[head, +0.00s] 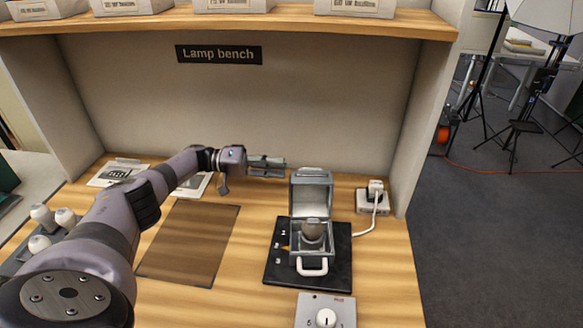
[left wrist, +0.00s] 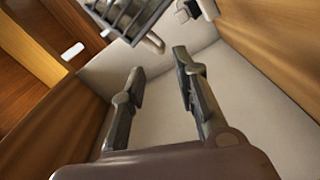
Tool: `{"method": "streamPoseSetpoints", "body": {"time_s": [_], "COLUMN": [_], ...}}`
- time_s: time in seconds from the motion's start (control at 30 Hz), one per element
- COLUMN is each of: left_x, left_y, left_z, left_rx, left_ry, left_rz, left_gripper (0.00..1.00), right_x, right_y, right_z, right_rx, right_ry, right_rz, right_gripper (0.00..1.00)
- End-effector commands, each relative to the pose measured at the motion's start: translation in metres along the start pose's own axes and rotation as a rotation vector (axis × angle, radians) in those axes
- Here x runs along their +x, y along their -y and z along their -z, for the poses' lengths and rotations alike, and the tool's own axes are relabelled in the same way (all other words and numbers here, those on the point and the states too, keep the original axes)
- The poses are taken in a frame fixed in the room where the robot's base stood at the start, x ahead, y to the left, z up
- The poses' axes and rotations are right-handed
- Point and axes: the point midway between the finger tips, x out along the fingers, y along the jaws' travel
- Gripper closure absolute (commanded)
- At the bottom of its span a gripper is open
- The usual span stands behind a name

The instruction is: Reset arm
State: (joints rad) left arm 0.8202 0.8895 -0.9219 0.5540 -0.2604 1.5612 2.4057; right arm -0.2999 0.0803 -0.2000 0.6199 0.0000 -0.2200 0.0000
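My left arm (head: 120,220) reaches in from the lower left over the bench. Its gripper (head: 275,166) is level near the back panel, just left of and behind the raised lid of a grey fixture (head: 312,192). In the left wrist view the two fingers (left wrist: 160,68) stand apart with nothing between them. A dark slatted piece (left wrist: 128,14) shows at the top of that view, apart from the fingers. My right gripper is not in the pictures.
The fixture stands on a black base (head: 280,270) with a rounded grey thing (head: 312,231) inside. A knob box (head: 325,312) is in front, a wall plug (head: 374,196) at right. White bulbs (head: 65,217) stand at left. A brown panel (head: 190,243) lies clear.

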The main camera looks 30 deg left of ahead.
Motion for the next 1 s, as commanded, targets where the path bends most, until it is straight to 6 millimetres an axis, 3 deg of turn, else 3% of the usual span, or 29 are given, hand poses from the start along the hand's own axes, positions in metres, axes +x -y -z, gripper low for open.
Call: {"method": "streamPoseSetpoints", "body": {"time_s": [0.17, 0.7, 0.87, 1.0], "left_x": [-0.008, -0.008, -0.008, -0.008], "left_y": [-0.001, -0.003, -0.025, -0.061], "left_z": [0.000, 0.001, 0.010, 0.024], "left_rx": [0.001, 0.001, 0.001, 0.001], "left_ry": [-0.001, -0.001, -0.001, -0.001], "left_rz": [-0.002, -0.002, -0.002, -0.002], "left_gripper": [0.72, 0.72, 0.72, 0.72], "right_x": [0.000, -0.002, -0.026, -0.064], "right_y": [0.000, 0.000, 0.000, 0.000], "right_z": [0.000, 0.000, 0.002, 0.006], "right_rx": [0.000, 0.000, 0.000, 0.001], "right_ry": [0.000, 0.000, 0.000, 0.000], "right_rz": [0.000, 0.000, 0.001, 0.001], "right_gripper": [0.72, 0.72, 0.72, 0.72]}}
